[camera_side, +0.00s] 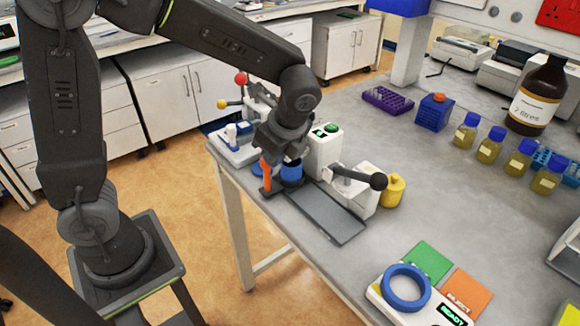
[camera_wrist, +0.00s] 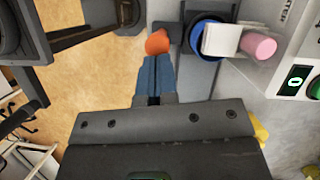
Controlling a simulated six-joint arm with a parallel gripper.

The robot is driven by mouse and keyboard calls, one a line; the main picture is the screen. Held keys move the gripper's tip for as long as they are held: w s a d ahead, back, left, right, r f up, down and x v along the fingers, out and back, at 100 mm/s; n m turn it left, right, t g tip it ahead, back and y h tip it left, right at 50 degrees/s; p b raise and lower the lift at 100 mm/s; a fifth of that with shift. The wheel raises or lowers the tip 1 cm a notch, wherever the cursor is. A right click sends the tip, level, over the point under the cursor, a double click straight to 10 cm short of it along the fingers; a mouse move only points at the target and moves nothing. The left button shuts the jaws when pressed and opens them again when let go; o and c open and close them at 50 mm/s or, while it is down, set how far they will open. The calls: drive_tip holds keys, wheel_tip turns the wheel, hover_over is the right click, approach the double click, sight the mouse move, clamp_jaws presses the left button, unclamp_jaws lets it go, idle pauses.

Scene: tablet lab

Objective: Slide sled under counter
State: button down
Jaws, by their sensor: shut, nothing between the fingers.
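The sled carries a blue round holder (camera_side: 292,171) and an upright orange handle (camera_side: 265,174), at the left end of a grey track (camera_side: 325,212). The wrist view also shows the orange handle (camera_wrist: 157,42) and blue holder (camera_wrist: 205,38). The counter (camera_side: 322,148) is a white box with a green display, right of the holder; its display also shows in the wrist view (camera_wrist: 297,80). My gripper (camera_wrist: 156,60) is shut and empty, its blue fingertips right at the orange handle. Whether they touch it is unclear. In the side view my wrist hides part of the fingers.
A white block (camera_wrist: 220,40) and a pink cylinder (camera_wrist: 258,46) sit by the holder. A white press with a black-knobbed lever (camera_side: 355,180) and a yellow cup (camera_side: 392,190) stand beside the track. A READY device (camera_side: 420,300) sits at front right. The bench's left edge is close.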

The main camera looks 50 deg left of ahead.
drive_tip(key=shift+a, duration=0.3)
drive_tip(key=s+v, duration=0.1)
drive_tip(key=v, duration=0.8)
drive_tip(key=s+a+n+t+h, duration=0.3)
drive_tip(key=s+n+t, duration=0.3)
drive_tip(key=s+n, duration=0.6)
drive_tip(key=n+h, duration=0.1)
drive_tip(key=n, duration=0.2)
drive_tip(key=shift+s+r+n, duration=0.25)
drive_tip(key=shift+r+n, duration=0.15)
drive_tip(key=c, duration=1.8)
unclamp_jaws()
drive_tip(key=shift+c, duration=0.2)
